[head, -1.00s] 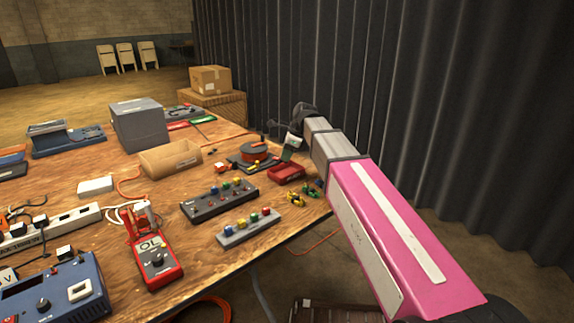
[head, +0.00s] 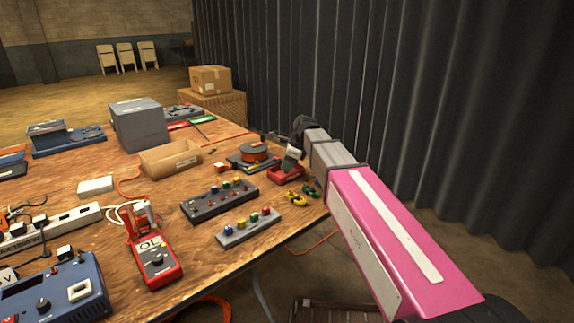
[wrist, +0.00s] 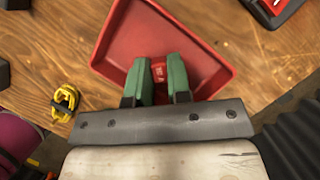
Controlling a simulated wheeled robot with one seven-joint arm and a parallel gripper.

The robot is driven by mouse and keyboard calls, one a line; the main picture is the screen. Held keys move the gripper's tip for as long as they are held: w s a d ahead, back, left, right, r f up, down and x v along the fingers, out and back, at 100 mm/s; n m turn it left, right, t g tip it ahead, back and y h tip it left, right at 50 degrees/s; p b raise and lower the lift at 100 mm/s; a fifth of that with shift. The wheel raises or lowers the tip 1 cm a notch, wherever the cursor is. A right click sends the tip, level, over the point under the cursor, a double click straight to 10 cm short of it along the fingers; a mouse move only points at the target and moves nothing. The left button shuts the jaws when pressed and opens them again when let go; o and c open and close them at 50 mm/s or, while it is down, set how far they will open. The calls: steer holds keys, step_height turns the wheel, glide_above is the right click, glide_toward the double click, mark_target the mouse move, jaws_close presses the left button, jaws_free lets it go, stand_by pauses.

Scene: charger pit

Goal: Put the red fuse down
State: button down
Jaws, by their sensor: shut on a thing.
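The red fuse (wrist: 159,71) is between the green fingertips of my gripper (wrist: 161,78) in the wrist view. The gripper is shut on it, and only a small part of the fuse shows. Below the fingers is a shallow red tray (wrist: 126,40), which also shows in the head view (head: 287,175). In the head view my gripper (head: 290,163) is right above this tray, near the table's right edge. The fuse itself cannot be made out in the head view. I cannot tell whether the fuse touches the tray floor.
Fuse blocks (head: 250,228) stand nearer on the wooden table. Corrugated dark wall (head: 400,100) runs along the right.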

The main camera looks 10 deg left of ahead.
steer(key=shift+f, duration=0.3)
steer(key=c, duration=1.1)
jaws_free()
steer(key=shift+o, duration=0.2)
steer(key=shift+r, duration=0.4)
steer(key=v, duration=1.2)
steer(key=shift+r, duration=0.25)
